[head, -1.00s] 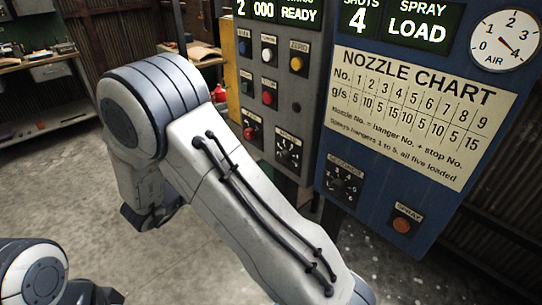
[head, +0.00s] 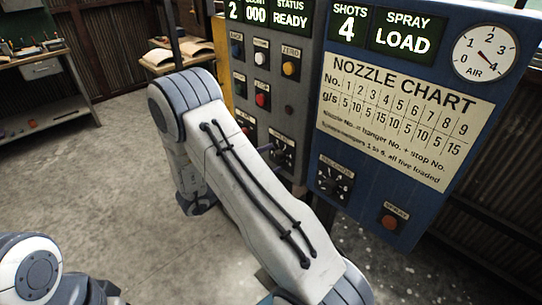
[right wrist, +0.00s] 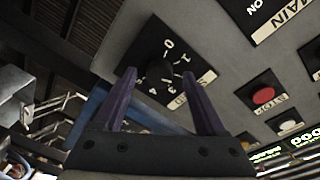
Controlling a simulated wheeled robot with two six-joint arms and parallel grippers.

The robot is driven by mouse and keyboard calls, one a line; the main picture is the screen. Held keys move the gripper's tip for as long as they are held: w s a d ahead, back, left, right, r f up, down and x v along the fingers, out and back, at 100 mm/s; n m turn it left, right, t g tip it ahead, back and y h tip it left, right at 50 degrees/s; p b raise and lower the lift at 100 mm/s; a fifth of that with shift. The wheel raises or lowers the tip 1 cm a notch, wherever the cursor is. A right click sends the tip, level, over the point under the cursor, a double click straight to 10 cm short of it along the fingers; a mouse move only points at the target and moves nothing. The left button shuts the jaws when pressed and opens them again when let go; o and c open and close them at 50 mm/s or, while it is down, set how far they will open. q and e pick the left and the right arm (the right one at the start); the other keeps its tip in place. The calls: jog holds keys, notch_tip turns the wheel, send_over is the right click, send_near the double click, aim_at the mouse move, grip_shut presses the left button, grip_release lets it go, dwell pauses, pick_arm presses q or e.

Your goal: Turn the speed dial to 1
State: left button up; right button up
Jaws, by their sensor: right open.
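In the head view the dial (head: 284,152) sits low on the grey panel, just beyond my right arm. My right gripper (right wrist: 158,76) is open, its two purple fingers on either side of the knob in the picture. I cannot tell whether they touch it. My left gripper is out of view.
The grey panel (head: 279,105) carries several coloured buttons above the dial. A blue panel (head: 365,215) to the right has the nozzle chart (head: 405,110), another dial (head: 333,182) and an orange spray button (head: 390,222). A workbench (head: 50,85) stands far left.

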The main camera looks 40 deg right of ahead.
jog(key=shift+d, duration=0.4)
grip_shut()
jog(key=n, duration=0.4)
jog(key=shift+f+p, duration=0.1)
jog(key=shift+p, duration=0.25)
jog(key=n+p, duration=0.1)
jog(key=n, duration=0.4)
jog(key=shift+s+t+h, duration=0.1)
jog(key=shift+t+h, duration=0.3)
jog(key=shift+f, duration=0.1)
